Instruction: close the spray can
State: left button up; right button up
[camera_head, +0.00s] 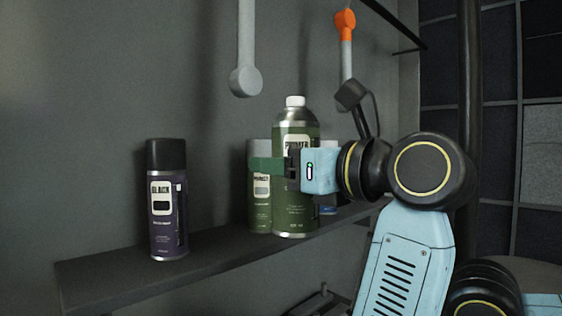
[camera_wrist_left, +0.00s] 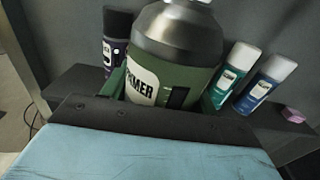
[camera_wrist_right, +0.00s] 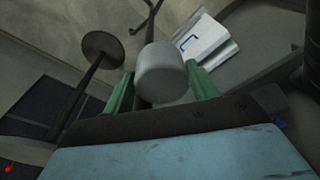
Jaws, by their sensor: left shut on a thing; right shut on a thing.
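The green primer spray can (camera_head: 295,215) stands upright with a silver shoulder and a small white nozzle (camera_head: 295,101) showing on top. My left gripper (camera_head: 272,165) is shut around its upper body, and one green finger crosses its side. The left wrist view shows the can (camera_wrist_left: 172,75) between the green fingers. I cannot tell whether its base touches the shelf. My right gripper (camera_wrist_right: 161,85) shows only in its own wrist view, shut on a pale grey-white cap (camera_wrist_right: 161,72) held between its green fingers, away from the can.
A dark shelf (camera_head: 130,275) runs along the wall. A purple can with a black cap (camera_head: 167,205) stands at left. A smaller green can (camera_head: 260,205) stands behind the primer can. A blue can (camera_wrist_left: 266,82) and pink block (camera_wrist_left: 292,115) are farther along. Grey rods hang above.

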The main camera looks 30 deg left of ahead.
pick_arm(q)
jog(key=o, duration=0.6)
jog(key=c, duration=0.9)
pick_arm(e)
jog(key=shift+s, duration=0.1)
